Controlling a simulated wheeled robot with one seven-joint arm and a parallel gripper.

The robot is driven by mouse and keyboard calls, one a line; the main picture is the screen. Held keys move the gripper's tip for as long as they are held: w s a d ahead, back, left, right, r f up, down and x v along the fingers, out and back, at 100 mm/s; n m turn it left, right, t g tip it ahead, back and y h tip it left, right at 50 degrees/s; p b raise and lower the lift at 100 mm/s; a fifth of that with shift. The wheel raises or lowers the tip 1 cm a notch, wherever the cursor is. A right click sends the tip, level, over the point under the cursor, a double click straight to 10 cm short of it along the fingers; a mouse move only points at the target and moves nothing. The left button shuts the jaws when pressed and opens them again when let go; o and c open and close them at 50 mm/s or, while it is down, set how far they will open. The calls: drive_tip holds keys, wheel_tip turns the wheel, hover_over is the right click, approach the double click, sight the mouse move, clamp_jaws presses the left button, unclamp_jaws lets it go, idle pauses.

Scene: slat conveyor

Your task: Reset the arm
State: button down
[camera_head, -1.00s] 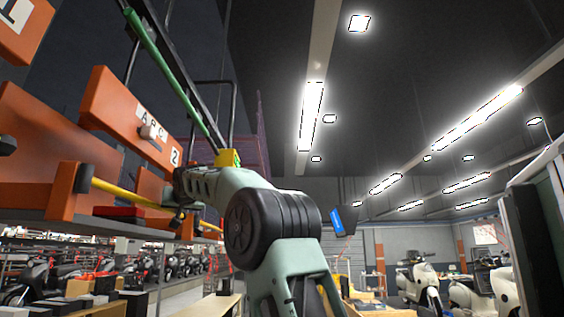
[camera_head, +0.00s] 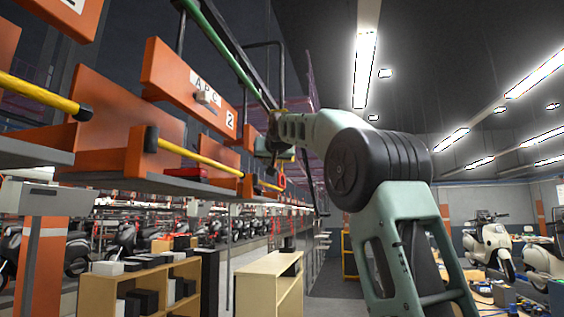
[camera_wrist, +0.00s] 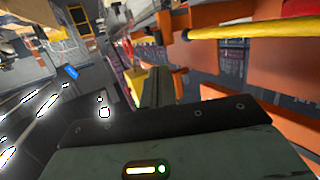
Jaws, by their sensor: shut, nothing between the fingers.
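My arm rises from the bottom right of the head view, bends at a large dark joint, and reaches left toward the orange panels. My gripper (camera_head: 277,150) is at its far end, small and partly hidden, close to the shelf side. In the wrist view my gripper (camera_wrist: 156,86) shows as narrow dark fingers close together beyond a dark plate. Nothing shows between them.
An orange panel marked 2 (camera_head: 190,85) hangs left of my arm. A grey shelf (camera_head: 120,180) holds a red box (camera_head: 193,174) beneath yellow bars (camera_head: 190,153). Wooden cabinets (camera_head: 262,285) stand below. Scooters (camera_head: 490,240) are at the right.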

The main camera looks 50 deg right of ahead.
drive_tip(key=shift+s+d+r+b, duration=0.2)
drive_tip(key=shift+s+d, duration=0.25)
drive_tip(key=shift+s, duration=0.4)
drive_tip(key=shift+s+d+r+b, duration=0.2)
drive_tip(key=shift+s+d, duration=0.25)
drive_tip(key=shift+s, duration=0.35)
